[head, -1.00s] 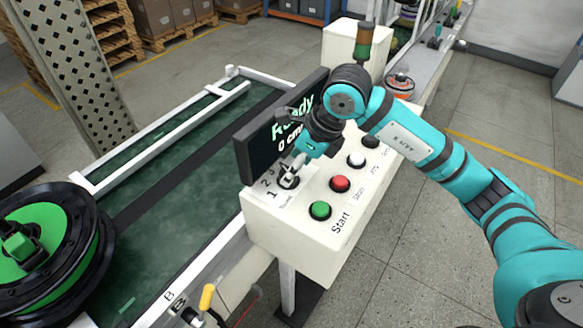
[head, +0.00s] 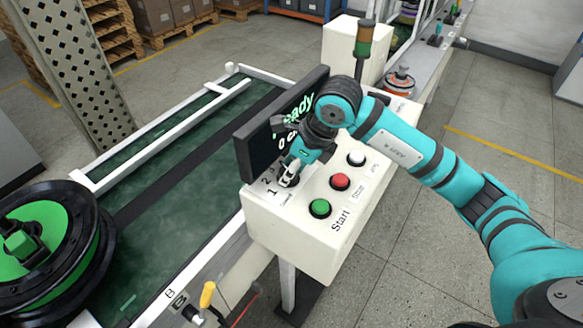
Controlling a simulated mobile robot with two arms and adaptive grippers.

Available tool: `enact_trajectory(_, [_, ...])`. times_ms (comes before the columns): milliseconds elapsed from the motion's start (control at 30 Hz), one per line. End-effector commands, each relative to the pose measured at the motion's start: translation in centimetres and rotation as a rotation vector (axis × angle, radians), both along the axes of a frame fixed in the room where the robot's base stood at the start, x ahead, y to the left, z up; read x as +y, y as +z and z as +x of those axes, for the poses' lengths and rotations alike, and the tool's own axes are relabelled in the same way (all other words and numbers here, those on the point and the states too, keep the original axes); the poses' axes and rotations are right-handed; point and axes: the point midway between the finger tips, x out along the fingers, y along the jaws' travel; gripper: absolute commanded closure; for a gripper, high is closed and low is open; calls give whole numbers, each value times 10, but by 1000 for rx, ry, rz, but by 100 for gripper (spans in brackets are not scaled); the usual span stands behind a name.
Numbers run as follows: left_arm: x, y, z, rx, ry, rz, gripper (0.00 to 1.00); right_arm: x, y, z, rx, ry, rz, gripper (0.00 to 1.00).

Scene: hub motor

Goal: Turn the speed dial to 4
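The speed dial (head: 289,182) is a small dark knob at the left end of the white control box (head: 290,236), beside the printed numbers 1 and 2. Any higher numbers and the dial's pointer are hidden by my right gripper. My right gripper (head: 290,174) points down at the dial, its fingertips at or around it. I cannot tell whether the fingers are closed on it. My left gripper is not in view. The display (head: 262,150) behind the dial shows green "Ready" and a white 0, partly covered by my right arm.
A green button (head: 320,208), a red button (head: 340,181) and a white button (head: 356,158) stand on the box close to the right gripper. A green conveyor (head: 190,200) lies left of the box. A black wheel with green hub (head: 50,250) is at far left.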

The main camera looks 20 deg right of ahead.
Motion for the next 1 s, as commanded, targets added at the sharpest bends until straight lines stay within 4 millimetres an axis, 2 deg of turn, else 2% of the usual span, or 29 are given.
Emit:
enact_trajectory(133, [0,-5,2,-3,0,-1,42,0,-1,0,-2,-47,-2,94])
enact_trajectory(400, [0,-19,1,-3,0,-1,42,2,-1,-1,-4,-255,-1,94])
enact_trajectory(733, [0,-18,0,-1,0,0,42,2,1,-1,-1,-282,0,94])
enact_trajectory(767, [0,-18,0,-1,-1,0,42,2,1,-1,-1,-282,0,61])
enact_trajectory(933, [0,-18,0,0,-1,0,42,2,1,-1,-1,-281,0,39])
enact_trajectory(1000, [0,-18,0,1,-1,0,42,1,1,-1,-1,-281,0,39])
